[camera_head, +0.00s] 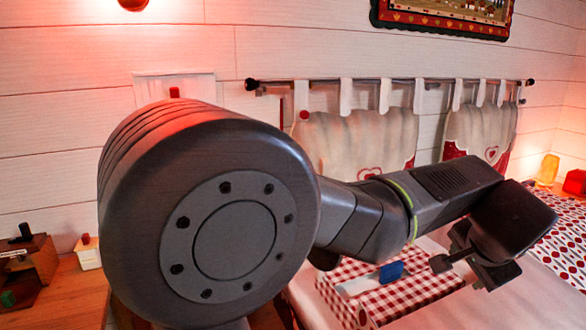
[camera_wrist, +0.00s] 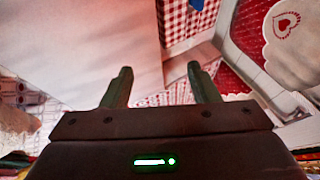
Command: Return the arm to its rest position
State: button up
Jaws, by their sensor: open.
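My arm stretches across the head view from a large dark joint at the left to my gripper (camera_head: 462,268) at the right. My gripper hangs over the bed, above and to the right of a red-and-white checked cloth item (camera_head: 405,297). In the wrist view, the two fingers of my gripper (camera_wrist: 160,88) stand apart with nothing between them. The gripper is open and empty. The large joint hides much of the left middle of the head view.
A blue-and-white object (camera_head: 391,272) lies on the checked item. The bed's pale cover (camera_head: 545,295) spreads at the right. Two curtain-like cushions (camera_head: 358,142) hang from a rail (camera_head: 330,82) on the wall. A wooden surface (camera_head: 62,300) at the left holds small objects.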

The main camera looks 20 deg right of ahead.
jog(key=w+r+p, duration=0.2)
jog(key=w+r, duration=0.1)
jog(key=w, duration=1.1)
jog(key=shift+w+a+r, duration=0.2)
jog(key=shift+a, duration=0.25)
